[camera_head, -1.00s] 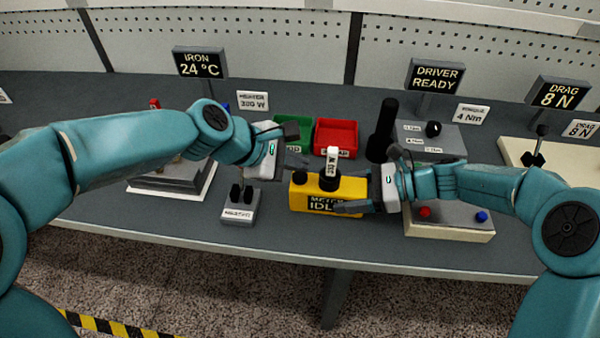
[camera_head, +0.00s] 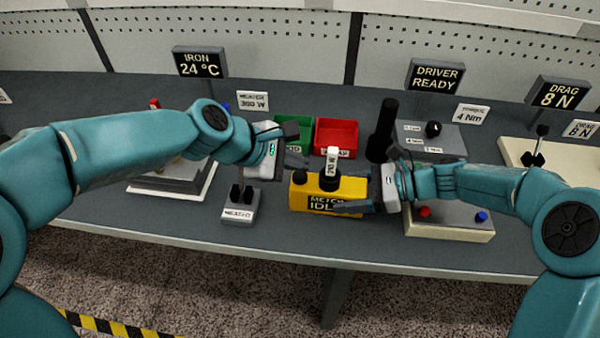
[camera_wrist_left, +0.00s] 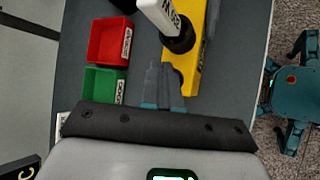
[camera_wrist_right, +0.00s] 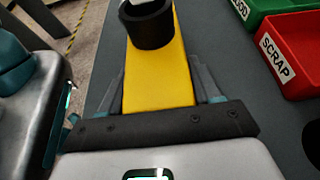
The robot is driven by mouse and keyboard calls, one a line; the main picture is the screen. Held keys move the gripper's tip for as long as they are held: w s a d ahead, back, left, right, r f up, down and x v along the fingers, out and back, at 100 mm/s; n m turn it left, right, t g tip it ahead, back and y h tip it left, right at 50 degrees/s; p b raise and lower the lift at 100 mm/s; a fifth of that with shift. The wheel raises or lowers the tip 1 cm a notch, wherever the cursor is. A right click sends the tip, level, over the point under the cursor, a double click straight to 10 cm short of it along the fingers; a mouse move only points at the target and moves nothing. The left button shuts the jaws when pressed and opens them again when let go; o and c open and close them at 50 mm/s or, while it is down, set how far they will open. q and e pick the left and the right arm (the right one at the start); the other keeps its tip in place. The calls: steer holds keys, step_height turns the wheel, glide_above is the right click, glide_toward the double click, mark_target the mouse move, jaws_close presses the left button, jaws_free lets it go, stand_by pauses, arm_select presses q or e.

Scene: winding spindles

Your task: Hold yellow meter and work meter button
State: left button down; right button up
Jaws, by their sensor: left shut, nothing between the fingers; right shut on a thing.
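The yellow meter (camera_head: 352,187) lies on the bench in the head view. Its front display reads "METER IDL", the rest hidden behind a finger. A black round socket on its top bears an upright white labelled piece (camera_head: 332,160). A black round knob (camera_head: 299,178) sits at its left end. My right gripper (camera_head: 355,192) is shut on the meter from the right; the right wrist view shows the yellow body (camera_wrist_right: 158,80) between its fingers. My left gripper (camera_head: 304,161) is shut and empty, just behind the meter's left end; its closed fingertips (camera_wrist_left: 160,75) point beside the yellow body.
Green (camera_head: 293,132) and red (camera_head: 336,137) bins stand behind the meter. A small grey stand (camera_head: 240,207) is left of it. A black cylinder (camera_head: 382,135) stands behind right. A panel with red and blue buttons (camera_head: 450,228) lies right, under my right arm.

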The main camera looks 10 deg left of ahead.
mark_target(296, 177)
arm_select(q)
steer(key=shift+f, duration=0.15)
steer(key=shift+f, duration=0.3)
steer(key=shift+f, duration=0.5)
stand_by(0.8)
steer(key=shift+r, duration=0.95)
steer(key=shift+r, duration=2.5)
